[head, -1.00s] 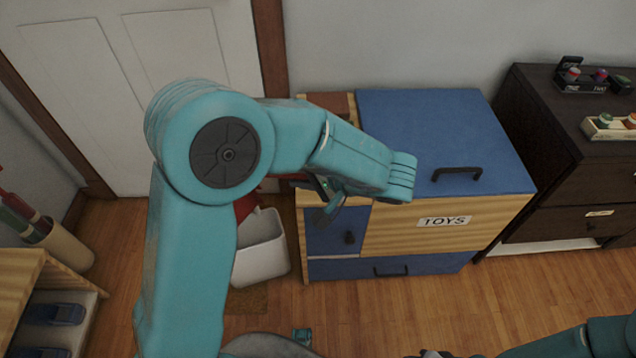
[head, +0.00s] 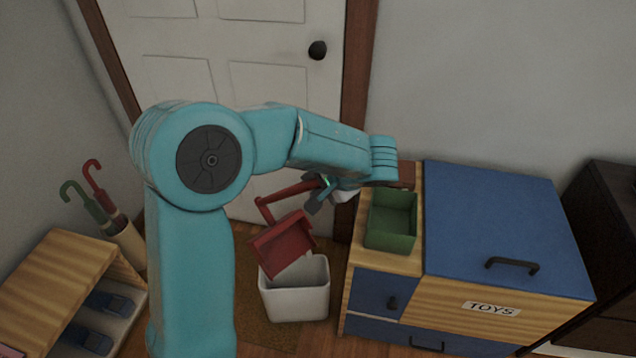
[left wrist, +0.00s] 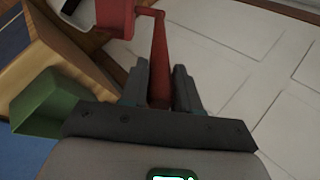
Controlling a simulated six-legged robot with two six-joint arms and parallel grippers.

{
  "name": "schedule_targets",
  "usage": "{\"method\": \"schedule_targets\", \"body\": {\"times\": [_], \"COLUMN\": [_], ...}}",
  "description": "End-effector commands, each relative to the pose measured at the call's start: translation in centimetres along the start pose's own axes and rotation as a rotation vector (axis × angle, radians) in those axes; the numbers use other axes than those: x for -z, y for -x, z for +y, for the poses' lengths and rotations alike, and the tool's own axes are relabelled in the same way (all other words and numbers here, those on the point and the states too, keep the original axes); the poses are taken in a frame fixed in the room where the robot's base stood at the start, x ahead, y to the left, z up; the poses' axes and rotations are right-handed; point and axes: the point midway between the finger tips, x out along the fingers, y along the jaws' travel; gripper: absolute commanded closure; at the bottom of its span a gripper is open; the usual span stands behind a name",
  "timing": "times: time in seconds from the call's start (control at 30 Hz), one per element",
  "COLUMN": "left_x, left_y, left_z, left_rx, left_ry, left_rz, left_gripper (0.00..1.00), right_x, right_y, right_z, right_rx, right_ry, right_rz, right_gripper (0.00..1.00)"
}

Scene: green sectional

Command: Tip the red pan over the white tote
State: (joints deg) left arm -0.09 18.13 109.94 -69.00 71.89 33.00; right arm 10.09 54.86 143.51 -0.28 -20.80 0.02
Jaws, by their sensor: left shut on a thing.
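The red pan (head: 283,245) hangs tilted above the white tote (head: 296,300), its open side facing the camera and its lower edge over the tote's opening. My left gripper (head: 316,190) is shut on the pan's red handle, up and right of the pan. In the left wrist view the handle (left wrist: 159,62) runs between the two fingers (left wrist: 160,85), and part of the red pan (left wrist: 115,16) shows at the top. A pale patch shows below the pan's lower edge at the tote's mouth; I cannot tell what it is. My right gripper is not in view.
A green bin (head: 391,222) stands on the wooden cabinet right of the tote, beside the blue-lidded toy chest (head: 500,225). A white door (head: 265,95) is behind. An umbrella holder (head: 127,245) and shoe rack (head: 60,285) stand at left.

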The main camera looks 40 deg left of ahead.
Motion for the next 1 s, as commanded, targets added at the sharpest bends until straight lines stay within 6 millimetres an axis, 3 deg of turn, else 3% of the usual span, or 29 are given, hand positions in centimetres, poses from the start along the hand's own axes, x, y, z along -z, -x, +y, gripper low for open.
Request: {"method": "schedule_targets", "body": {"times": [0.4,0.7,1.0], "left_x": [-0.1,-0.2,-0.1], "left_y": [-3.2,-7.2,-10.6], "left_z": [-5.1,-11.2,-15.8], "left_rx": [-0.111,-0.259,-0.376], "left_ry": [0.008,0.007,0.006], "left_rz": [-0.003,-0.006,-0.004], "left_gripper": [1.0,1.0,1.0], "right_x": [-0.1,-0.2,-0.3], "right_y": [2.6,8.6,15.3], "right_z": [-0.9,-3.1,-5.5], "right_rx": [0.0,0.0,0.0], "right_ry": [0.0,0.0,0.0], "right_rz": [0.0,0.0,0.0], "right_gripper": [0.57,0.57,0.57]}}
